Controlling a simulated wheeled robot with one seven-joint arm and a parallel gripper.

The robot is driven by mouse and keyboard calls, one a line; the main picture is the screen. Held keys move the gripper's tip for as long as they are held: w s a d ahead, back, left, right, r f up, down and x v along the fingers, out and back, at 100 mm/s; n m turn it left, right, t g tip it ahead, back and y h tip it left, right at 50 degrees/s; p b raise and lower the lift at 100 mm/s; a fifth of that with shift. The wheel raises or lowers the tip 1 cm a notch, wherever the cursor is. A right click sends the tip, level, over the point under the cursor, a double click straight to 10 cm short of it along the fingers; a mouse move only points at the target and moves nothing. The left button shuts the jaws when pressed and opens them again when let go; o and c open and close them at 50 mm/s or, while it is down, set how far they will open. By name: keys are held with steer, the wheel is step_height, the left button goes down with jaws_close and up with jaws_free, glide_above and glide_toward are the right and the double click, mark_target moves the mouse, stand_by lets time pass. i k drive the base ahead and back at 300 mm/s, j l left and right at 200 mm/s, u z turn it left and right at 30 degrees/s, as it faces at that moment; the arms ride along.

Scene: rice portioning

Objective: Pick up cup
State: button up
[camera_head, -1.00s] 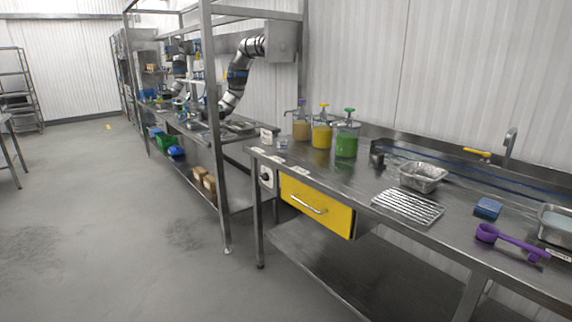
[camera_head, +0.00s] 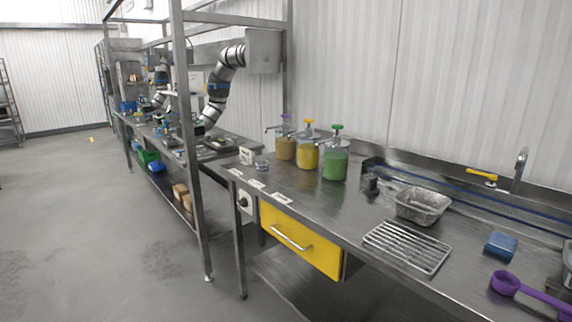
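A purple scoop with a round cup end (camera_head: 506,283) and a long handle lies on the steel counter (camera_head: 385,211) at the lower right; its handle runs toward the right edge. A small clear cup-like container (camera_head: 262,166) stands at the counter's far left end, in front of the dispensers; it is too small to make out well. I cannot tell which of these is the task's cup. My gripper is not in view.
Pump dispensers with tan (camera_head: 286,147), yellow (camera_head: 307,155) and green (camera_head: 335,163) contents stand at the back. A metal tray (camera_head: 422,206), a wire rack (camera_head: 407,246) and a blue sponge (camera_head: 501,245) lie on the counter. A yellow drawer (camera_head: 300,241) is below. Floor at left is clear.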

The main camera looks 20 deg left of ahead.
mark_target(262, 163)
steer(key=i+j+z, duration=0.1)
steer(key=j, duration=0.3)
steer(key=i+j+z, duration=0.1)
steer(key=j, duration=0.35)
steer(key=i+j+z, duration=0.1)
steer(key=j, duration=0.35)
steer(key=i+j+z, duration=0.1)
steer(key=j, duration=0.35)
steer(key=i+j+z, duration=0.1)
steer(key=j, duration=0.35)
steer(key=i+j, duration=0.1)
steer(key=j, duration=0.35)
steer(key=i+j, duration=0.15)
steer(key=j, duration=0.25)
steer(key=i+j, duration=0.1)
steer(key=j, duration=0.35)
steer(key=i+j, duration=0.15)
steer(key=j, duration=0.3)
steer(key=i+j, duration=0.1)
steer(key=j, duration=0.3)
steer(key=i+j, duration=0.15)
steer(key=j, duration=0.3)
steer(key=i+j, duration=0.35)
